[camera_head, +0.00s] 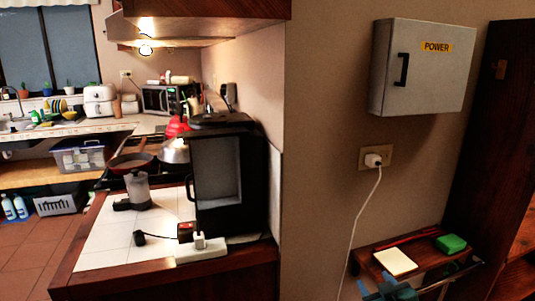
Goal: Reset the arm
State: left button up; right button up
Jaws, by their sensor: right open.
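My right gripper (392,284) shows at the bottom edge of the head view, right of centre, dark and partly cut off by the frame. It is open, and I see nothing held in it. It is in front of a small wooden shelf (372,262), near a pale square pad (396,262) on that shelf. I cannot tell whether it touches the shelf. My left gripper is not in view.
A green box (451,243) lies on the shelf. A white cord hangs from a wall socket (377,157) beside the gripper. A grey POWER box (422,67) is on the wall above. At left, a tiled counter (110,245) bears a black open-fronted cabinet (255,185).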

jog(key=s+a+f+g+y, duration=0.1)
jog(key=s+a+f, duration=0.2)
jog(key=s, duration=0.6)
jog(key=s+a+f+g+y, duration=0.1)
jog(key=s+a+f, duration=0.3)
jog(key=s, duration=0.6)
jog(key=s+a+f+g, duration=0.2)
jog(key=s+a+f, duration=0.2)
jog(key=s, duration=0.5)
jog(key=shift+s+a+m+y, duration=0.4)
jog(key=shift+a, duration=0.4)
